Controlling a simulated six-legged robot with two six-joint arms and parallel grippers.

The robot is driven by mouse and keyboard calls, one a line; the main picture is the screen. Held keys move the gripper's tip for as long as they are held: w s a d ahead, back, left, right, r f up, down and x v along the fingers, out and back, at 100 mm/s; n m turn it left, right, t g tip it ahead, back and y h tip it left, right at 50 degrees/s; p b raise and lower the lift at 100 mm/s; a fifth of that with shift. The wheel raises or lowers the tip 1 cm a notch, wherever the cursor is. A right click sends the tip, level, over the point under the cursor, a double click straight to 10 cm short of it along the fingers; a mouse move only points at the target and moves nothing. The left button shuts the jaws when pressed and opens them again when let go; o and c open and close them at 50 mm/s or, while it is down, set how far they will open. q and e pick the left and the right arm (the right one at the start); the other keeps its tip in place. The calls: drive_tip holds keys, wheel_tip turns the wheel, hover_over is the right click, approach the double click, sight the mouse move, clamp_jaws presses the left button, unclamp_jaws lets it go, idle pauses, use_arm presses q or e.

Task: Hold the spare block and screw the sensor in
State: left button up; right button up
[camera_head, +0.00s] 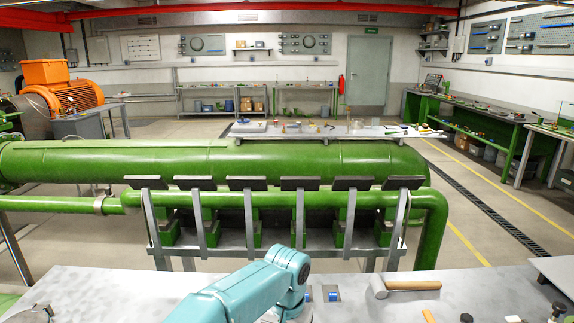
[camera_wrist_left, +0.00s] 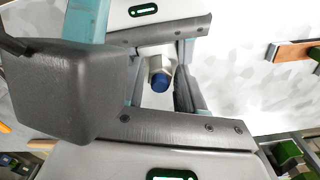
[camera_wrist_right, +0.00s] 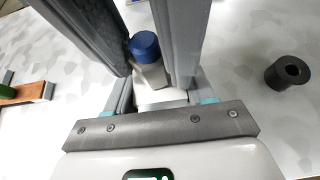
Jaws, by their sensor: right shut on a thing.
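The sensor, a blue cap on a pale metal hex body, shows in the right wrist view (camera_wrist_right: 145,46) and in the left wrist view (camera_wrist_left: 159,80). My right gripper (camera_wrist_right: 148,40) is shut, with its dark fingers either side of the sensor's metal body. The cap stands clear between them. My left gripper (camera_wrist_left: 150,85) is close around the same spot, facing the right one. The spare block cannot be told apart here. In the head view a teal arm of mine hides the work spot.
A hammer with a wooden handle (camera_head: 410,285) lies on the grey bench (camera_head: 120,290). A small blue piece (camera_head: 332,296) lies left of it. A black hollow cylinder (camera_wrist_right: 288,72) stands at right in the right wrist view.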

use_arm(q)
drive_tip(key=shift+r, duration=3)
drive_tip(key=n, duration=0.6)
drive_tip(key=shift+r+n, duration=0.1)
drive_tip(key=shift+n, duration=0.3)
drive_tip(key=n, duration=0.5)
drive_tip(key=shift+r, duration=0.2)
drive_tip(key=shift+f, duration=3.35)
